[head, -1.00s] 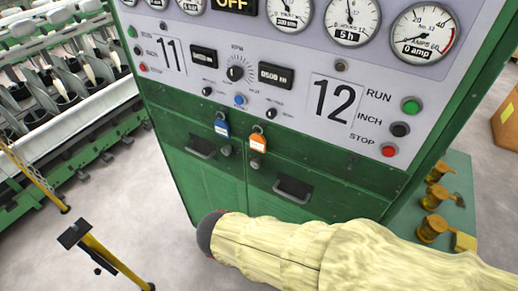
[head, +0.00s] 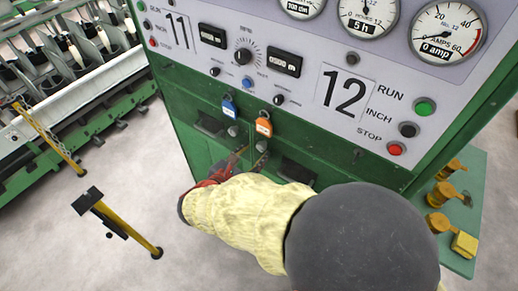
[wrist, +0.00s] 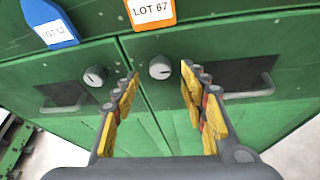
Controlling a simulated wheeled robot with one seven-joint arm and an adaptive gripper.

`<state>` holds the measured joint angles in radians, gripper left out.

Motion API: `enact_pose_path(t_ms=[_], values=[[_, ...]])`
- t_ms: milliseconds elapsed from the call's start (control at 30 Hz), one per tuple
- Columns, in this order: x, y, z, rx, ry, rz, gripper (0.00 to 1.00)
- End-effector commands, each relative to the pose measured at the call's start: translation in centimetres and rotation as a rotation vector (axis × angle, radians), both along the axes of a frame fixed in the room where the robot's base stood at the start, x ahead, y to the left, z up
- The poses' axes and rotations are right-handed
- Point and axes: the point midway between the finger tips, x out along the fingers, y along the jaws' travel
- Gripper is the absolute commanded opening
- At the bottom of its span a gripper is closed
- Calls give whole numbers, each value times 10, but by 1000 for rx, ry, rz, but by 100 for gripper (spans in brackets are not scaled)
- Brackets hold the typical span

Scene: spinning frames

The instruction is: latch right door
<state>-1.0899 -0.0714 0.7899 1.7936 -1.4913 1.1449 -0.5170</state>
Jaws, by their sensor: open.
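The right door (wrist: 215,135) of the green cabinet looks closed, beside the left door (wrist: 60,130). A round grey knob (wrist: 160,68) with a pale mark sits near its upper left edge, under an orange LOT 67 tag (wrist: 148,11). The tag also shows in the head view (head: 264,125). My gripper (wrist: 159,76) is open, with yellow-padded fingers. In the wrist view the knob appears between the fingertips, with no visible contact. In the head view my gripper (head: 250,154) is in front of the doors, partly hidden by my arm.
The left door has its own knob (wrist: 95,76) and a blue tag (wrist: 50,24). The right door's handle (wrist: 255,92) sits in a dark recess. Red stop button (head: 395,149) and green run button (head: 425,107) are above right. A yellow-black post (head: 125,228) stands left.

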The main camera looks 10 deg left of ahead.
Motion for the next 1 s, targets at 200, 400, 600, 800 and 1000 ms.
enact_pose_path(t_ms=[200, 400, 600, 800, 1000], values=[[27, -9, -12, 0, 1, -3, 43], [35, -11, -16, 2, 2, -1, 43], [36, -11, -16, 2, 1, 0, 43], [36, -11, -16, 2, 1, 0, 34], [36, -11, -16, 2, 2, -1, 22]])
